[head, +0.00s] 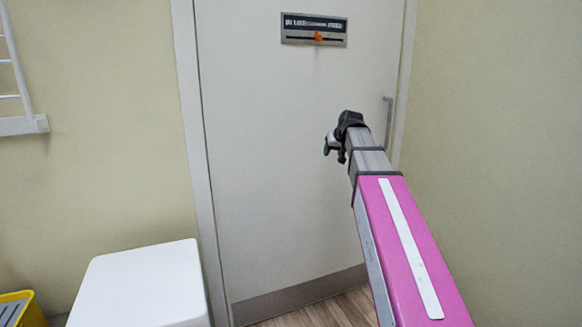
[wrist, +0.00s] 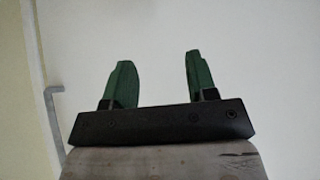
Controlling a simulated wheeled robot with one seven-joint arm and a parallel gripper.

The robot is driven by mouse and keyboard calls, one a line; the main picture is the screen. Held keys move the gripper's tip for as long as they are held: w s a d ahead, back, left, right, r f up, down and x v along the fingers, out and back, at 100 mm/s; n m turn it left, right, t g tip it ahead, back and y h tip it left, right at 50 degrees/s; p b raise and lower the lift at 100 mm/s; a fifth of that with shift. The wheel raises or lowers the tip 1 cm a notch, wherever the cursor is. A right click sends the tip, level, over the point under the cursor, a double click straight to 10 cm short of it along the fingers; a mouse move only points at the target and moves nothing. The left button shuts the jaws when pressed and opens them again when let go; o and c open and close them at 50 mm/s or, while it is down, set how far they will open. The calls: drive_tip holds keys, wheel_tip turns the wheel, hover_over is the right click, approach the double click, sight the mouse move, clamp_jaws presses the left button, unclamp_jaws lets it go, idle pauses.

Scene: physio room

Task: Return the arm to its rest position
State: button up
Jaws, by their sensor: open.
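My arm (head: 403,255), with a pink cover and a grey telescoping section, reaches forward toward a white door. My gripper (head: 331,144) is at its end, in front of the door and a little left of the door handle. In the wrist view my gripper (wrist: 157,82) shows two green fingers standing apart, with nothing between them. The gripper is open and empty. In the head view the fingers are small and partly hidden by the dark wrist.
The white door (head: 270,170) is closed and carries a sign plate with an orange slider (head: 318,37). Its handle (head: 388,118) also shows in the wrist view (wrist: 54,125). A white box-like unit (head: 140,285) and a yellow bin (head: 28,312) stand at lower left. A white wall rack (head: 22,125) hangs left.

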drive_tip(key=s+f+g, duration=0.1)
drive_tip(key=s+f, duration=0.3)
drive_tip(key=f, duration=0.4)
drive_tip(key=s+d+f+m+g+h, duration=0.1)
drive_tip(key=s+f, duration=0.3)
drive_tip(key=f, duration=0.4)
drive_tip(key=s+f+g, duration=0.2)
drive_tip(key=s+f, duration=0.2)
drive_tip(key=f, duration=0.4)
drive_tip(key=s+d+f+g+h, duration=0.1)
drive_tip(key=s+f+g, duration=0.2)
drive_tip(key=s+f, duration=1.3)
drive_tip(key=shift+f+m+h, duration=0.3)
drive_tip(key=shift+f+m, duration=0.1)
drive_tip(key=shift+f, duration=0.05)
